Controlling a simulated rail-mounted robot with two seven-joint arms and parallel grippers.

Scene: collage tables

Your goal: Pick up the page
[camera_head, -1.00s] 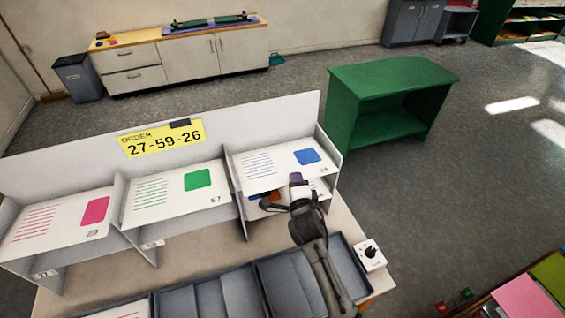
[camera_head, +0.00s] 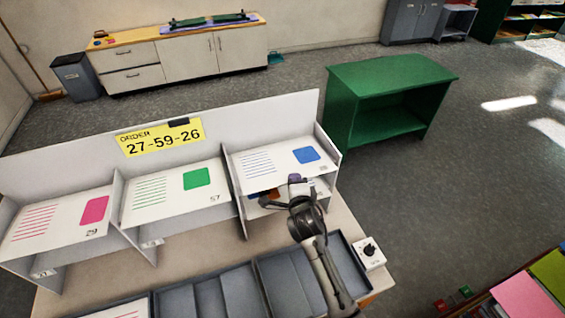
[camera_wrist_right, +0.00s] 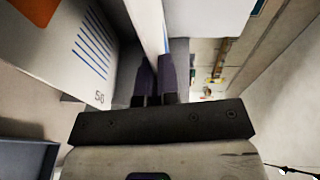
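In the head view my right gripper (camera_head: 295,180) is at the front of the right-hand compartment, just below the white page with a blue patch (camera_head: 307,155). A page with an orange patch (camera_head: 262,195) lies on the level below, mostly hidden by my gripper. In the right wrist view, the orange-patch page (camera_wrist_right: 85,45) is left of the fingers (camera_wrist_right: 156,75). The fingers are close together at a pale panel edge; I cannot tell whether a thin sheet is between them. A page with a green patch (camera_head: 197,179) and one with a pink patch (camera_head: 95,209) lie in the other compartments.
A yellow order card (camera_head: 160,138) reading 27-59-26 is on the back panel. Grey trays (camera_head: 178,302) line the front of the table. A white box with a black knob (camera_head: 369,252) stands at the right edge. A green shelf (camera_head: 392,75) stands behind.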

